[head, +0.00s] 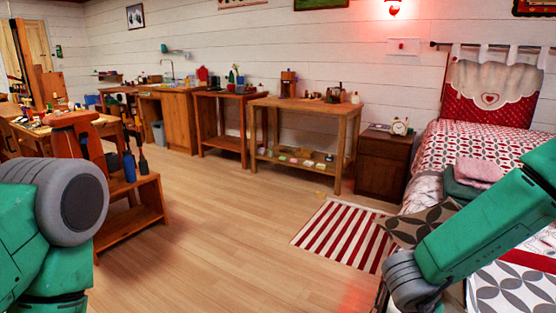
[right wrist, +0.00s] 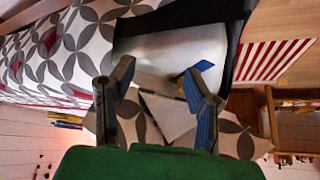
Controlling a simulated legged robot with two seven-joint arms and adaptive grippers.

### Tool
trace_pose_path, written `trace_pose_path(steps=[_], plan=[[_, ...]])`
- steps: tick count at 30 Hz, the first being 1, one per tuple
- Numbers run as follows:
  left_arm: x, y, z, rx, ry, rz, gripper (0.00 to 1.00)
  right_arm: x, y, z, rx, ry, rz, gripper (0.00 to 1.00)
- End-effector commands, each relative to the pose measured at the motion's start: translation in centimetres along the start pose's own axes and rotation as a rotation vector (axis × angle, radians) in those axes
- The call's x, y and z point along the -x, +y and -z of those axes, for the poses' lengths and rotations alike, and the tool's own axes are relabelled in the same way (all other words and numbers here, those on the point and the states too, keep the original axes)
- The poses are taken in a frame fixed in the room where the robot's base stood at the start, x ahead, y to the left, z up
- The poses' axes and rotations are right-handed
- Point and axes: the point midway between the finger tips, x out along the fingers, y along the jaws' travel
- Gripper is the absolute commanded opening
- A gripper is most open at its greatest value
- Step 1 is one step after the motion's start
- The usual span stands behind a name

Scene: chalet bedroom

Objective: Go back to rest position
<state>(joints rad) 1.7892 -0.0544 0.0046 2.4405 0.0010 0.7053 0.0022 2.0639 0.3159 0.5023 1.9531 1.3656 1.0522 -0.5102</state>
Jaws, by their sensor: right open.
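My left arm (head: 40,230) shows in the head view as a green link with a round grey joint at the lower left; its gripper is not in view. My right arm (head: 490,230) crosses the lower right of the head view, in front of the bed, and its gripper is outside that view. In the right wrist view my right gripper (right wrist: 157,72) is open, with its two dark fingers apart. Nothing is held between them. Beyond them are a pale dark-edged surface (right wrist: 165,48) and patterned grey and white fabric (right wrist: 70,40).
The bed (head: 470,145) is at right, with folded pink cloth (head: 479,172) on it. A striped rug (head: 345,235) lies beside it. Wooden tables (head: 305,104) and a nightstand (head: 383,165) line the back wall. A low wooden bench (head: 150,205) is at left. The middle floor is clear.

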Motion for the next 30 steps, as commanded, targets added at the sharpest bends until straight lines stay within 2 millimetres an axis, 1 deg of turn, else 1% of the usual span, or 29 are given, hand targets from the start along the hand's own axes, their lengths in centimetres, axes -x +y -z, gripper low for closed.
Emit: trace_pose_path(steps=[1, 5, 8, 11, 12, 14, 15, 18, 21, 24, 25, 30], plan=[[0.8, 0.0, 0.0, 0.000, 0.000, 0.000, 0.52, -0.2, 0.6, -0.4, 0.049, 0.014, 0.017, 0.43], [2.0, 0.0, 0.1, 0.000, 0.000, 0.000, 0.52, -0.9, 2.0, -2.1, 0.191, 0.038, 0.087, 0.43], [3.4, 0.0, 0.2, 0.000, 0.000, 0.000, 0.52, -1.2, 4.0, -4.2, 0.344, 0.029, 0.153, 0.43], [5.2, 0.0, 0.3, 0.000, 0.000, 0.000, 0.52, -0.9, 7.5, -7.4, 0.547, -0.032, 0.229, 0.43], [5.9, 0.0, 0.3, 0.000, 0.000, 0.000, 0.52, -0.5, 9.3, -8.7, 0.631, -0.071, 0.256, 0.43], [6.8, 0.0, 0.4, 0.000, 0.000, 0.000, 0.52, 0.2, 12.2, -10.7, 0.746, -0.141, 0.286, 0.43], [7.3, -0.1, 0.4, 0.000, 0.000, 0.000, 0.52, 0.7, 14.1, -11.8, 0.815, -0.191, 0.300, 0.43], [8.4, -0.1, 0.4, 0.000, 0.000, 0.000, 0.52, 2.3, 18.6, -13.9, 0.953, -0.309, 0.320, 0.43], [8.9, -0.1, 0.5, 0.000, 0.000, 0.000, 0.52, 3.4, 21.6, -15.0, 1.036, -0.395, 0.324, 0.43], [9.1, -0.1, 0.5, 0.000, 0.000, 0.000, 0.52, 4.0, 23.2, -15.5, 1.076, -0.439, 0.324, 0.43], [9.1, -0.1, 0.5, 0.000, -0.001, 0.000, 0.52, 4.1, 23.4, -15.6, 1.081, -0.446, 0.324, 0.43], [9.0, -0.1, 0.5, 0.000, -0.001, 0.000, 0.52, 4.1, 23.5, -15.8, 1.085, -0.451, 0.327, 0.43]])
